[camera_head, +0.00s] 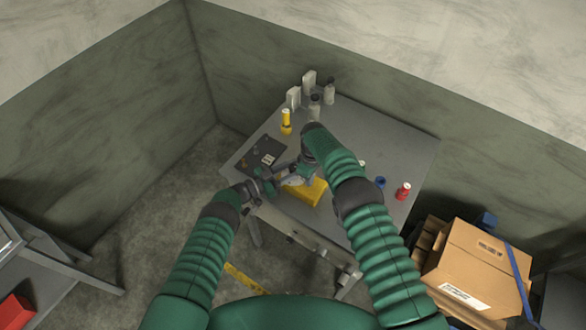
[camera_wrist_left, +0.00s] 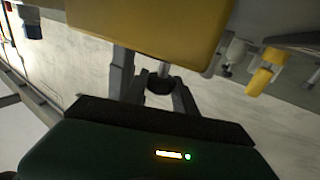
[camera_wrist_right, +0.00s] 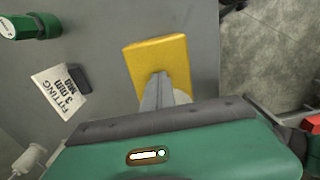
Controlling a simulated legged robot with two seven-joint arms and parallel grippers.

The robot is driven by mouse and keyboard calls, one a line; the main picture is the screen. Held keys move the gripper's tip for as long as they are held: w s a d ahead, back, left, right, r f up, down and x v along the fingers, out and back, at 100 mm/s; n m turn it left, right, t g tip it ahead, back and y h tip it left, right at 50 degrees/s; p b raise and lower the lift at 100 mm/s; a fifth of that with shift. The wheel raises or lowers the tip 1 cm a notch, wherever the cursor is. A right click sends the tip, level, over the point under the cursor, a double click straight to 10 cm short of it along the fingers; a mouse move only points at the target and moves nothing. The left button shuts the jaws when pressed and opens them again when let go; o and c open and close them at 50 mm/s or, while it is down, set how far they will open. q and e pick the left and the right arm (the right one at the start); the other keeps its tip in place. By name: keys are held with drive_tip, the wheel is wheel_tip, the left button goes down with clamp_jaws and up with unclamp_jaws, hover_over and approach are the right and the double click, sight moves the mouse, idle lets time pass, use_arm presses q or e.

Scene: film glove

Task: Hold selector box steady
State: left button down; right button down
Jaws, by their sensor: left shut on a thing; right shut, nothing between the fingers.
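The yellow selector box (camera_head: 313,192) is at the near edge of the grey table. It fills the top of the left wrist view (camera_wrist_left: 145,30) and shows below the fingers in the right wrist view (camera_wrist_right: 160,62). My left gripper (camera_head: 268,182) is at the box's left side. In its wrist view the fingers (camera_wrist_left: 158,88) close around a dark round end on a grey stem beside the box; I take this as part of the box. My right gripper (camera_head: 298,172) is shut and empty, its fingertips over the yellow face (camera_wrist_right: 155,78); contact cannot be told.
The grey table (camera_head: 410,150) bears a dark panel (camera_head: 262,158), a yellow bottle (camera_head: 286,120), grey bottles (camera_head: 315,105), a blue cap (camera_head: 380,182) and a red container (camera_head: 403,191). A cardboard box (camera_head: 475,265) stands right of the table. Walls rise behind.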

use_arm(q)
drive_tip(key=shift+w+a, duration=0.1)
idle(0.3)
drive_tip(key=c, duration=1)
unclamp_jaws()
drive_tip(key=shift+a, duration=0.1)
drive_tip(key=v, duration=1.2)
